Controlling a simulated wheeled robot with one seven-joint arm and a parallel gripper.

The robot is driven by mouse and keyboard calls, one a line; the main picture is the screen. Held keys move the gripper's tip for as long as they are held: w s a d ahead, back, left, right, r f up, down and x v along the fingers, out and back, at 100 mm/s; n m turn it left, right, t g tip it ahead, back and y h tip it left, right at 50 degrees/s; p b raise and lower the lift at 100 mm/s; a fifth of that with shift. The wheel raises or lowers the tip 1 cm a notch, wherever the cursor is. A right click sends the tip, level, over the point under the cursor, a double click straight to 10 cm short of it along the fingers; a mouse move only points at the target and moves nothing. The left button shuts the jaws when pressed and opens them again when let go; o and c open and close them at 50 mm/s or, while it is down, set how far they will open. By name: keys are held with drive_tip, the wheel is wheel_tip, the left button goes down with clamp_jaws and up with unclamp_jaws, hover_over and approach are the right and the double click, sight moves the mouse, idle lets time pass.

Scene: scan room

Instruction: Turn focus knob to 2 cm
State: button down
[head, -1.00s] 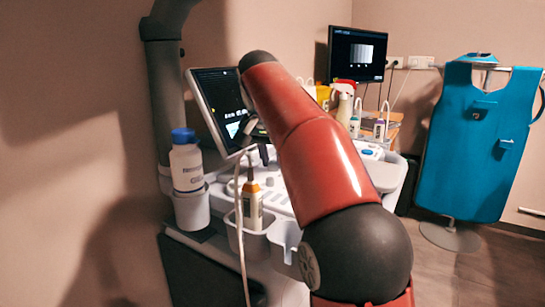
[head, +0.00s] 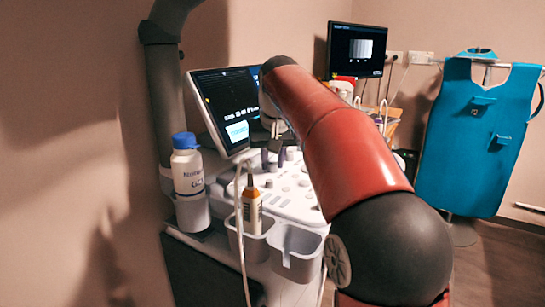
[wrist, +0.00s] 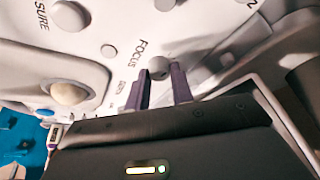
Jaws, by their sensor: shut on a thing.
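The focus knob (wrist: 158,67) is a small round grey knob on the white control panel (wrist: 120,45) in the wrist view, with the word FOCUS printed beside it. My gripper (wrist: 161,77) has its two purple fingers on either side of the knob and is shut on it. In the head view my gripper (head: 271,160) is down at the panel just in front of the tilted screen (head: 226,105). The knob cannot be made out there. I cannot read which value it points to.
Other knobs, a trackball (wrist: 68,94) and printed labels lie around the focus knob. A white bottle with a blue cap (head: 187,170) and an orange-brown bottle (head: 252,205) stand in holders at the console's left. A teal apron (head: 475,140) hangs at the right.

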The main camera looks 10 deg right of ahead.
idle(0.3)
drive_tip(key=c, duration=1.2)
unclamp_jaws()
drive_tip(key=shift+r, duration=0.1)
drive_tip(key=p+v, duration=0.1)
drive_tip(key=v, duration=0.6)
drive_tip(key=shift+s+r, duration=0.2)
drive_tip(key=shift+r, duration=0.1)
